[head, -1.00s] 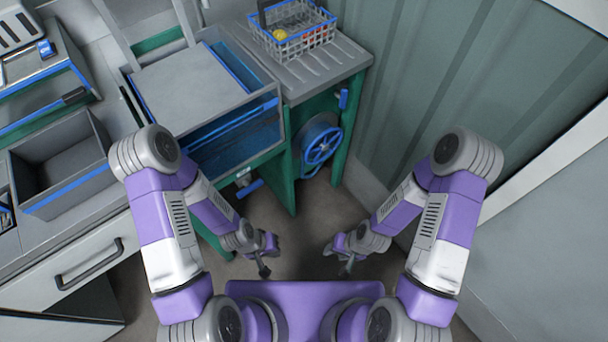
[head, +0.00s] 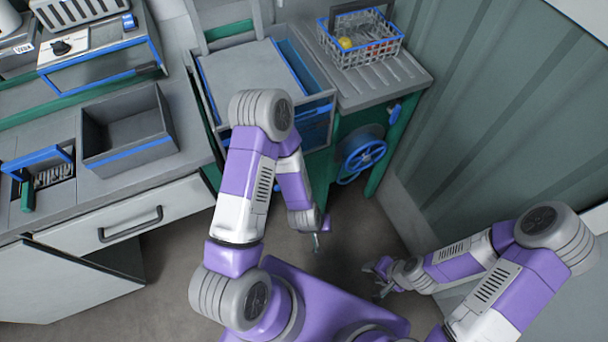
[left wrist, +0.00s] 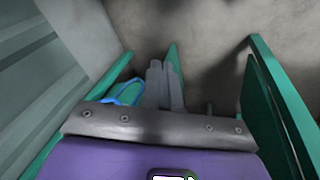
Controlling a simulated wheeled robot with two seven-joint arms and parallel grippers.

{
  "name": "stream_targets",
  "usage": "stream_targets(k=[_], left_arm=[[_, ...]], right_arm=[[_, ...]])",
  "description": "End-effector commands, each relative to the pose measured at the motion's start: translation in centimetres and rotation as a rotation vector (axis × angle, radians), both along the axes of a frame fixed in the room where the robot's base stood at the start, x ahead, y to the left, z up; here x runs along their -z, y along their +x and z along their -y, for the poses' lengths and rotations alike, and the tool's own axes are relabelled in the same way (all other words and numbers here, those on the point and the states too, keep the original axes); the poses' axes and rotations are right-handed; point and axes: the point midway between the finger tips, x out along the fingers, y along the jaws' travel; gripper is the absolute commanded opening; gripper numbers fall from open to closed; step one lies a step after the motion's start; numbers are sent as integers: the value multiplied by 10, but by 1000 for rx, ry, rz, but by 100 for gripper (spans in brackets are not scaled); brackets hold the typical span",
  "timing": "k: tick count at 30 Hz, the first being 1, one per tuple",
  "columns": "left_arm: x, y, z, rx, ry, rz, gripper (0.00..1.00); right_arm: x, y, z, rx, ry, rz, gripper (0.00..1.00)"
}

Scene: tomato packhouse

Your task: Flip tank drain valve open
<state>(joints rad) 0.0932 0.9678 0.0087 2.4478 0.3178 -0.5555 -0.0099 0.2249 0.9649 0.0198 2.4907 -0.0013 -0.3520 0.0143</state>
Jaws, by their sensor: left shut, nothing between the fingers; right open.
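The water tank (head: 318,128), with clear walls and a grey board on top, stands at the top middle of the head view. Its drain valve is hidden behind my left arm. My left gripper (head: 316,244) is shut and empty above the floor, in front of the tank stand and apart from it. In the left wrist view its shut fingers (left wrist: 165,84) point over the floor between green legs. My right gripper (head: 379,286) is open and empty, low over the floor to the right. It touches nothing.
A blue handwheel (head: 364,154) sits under the drainboard (head: 385,84), with a blue handle (head: 394,114) beside it. A wire basket (head: 360,44) stands on top. A grey bin (head: 128,150) is on the left counter. A corrugated wall (head: 490,125) closes the right. Floor between the grippers is clear.

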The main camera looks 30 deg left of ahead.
Motion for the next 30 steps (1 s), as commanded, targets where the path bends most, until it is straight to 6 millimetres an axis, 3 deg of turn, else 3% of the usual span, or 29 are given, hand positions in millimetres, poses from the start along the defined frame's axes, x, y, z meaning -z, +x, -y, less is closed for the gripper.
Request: stream_targets(k=[1, 6, 13, 18, 30], left_arm=[[-25, 18, -4, -59, 61, 57, 0], [-81, 59, -30, -283, 287, 222, 0], [-142, 73, -54, -479, 511, 349, 0], [-154, 72, -60, -526, 566, 371, 0], [-148, 74, -64, -529, 566, 369, 0]], right_arm=[[-20, 0, 0, 0, 0, 0, 49], [-52, 0, 0, 0, 0, 1, 49], [-75, 0, 0, 0, 0, 1, 49], [-78, 0, 0, 0, 0, 0, 49], [-74, 0, 0, 0, 0, 0, 49]])
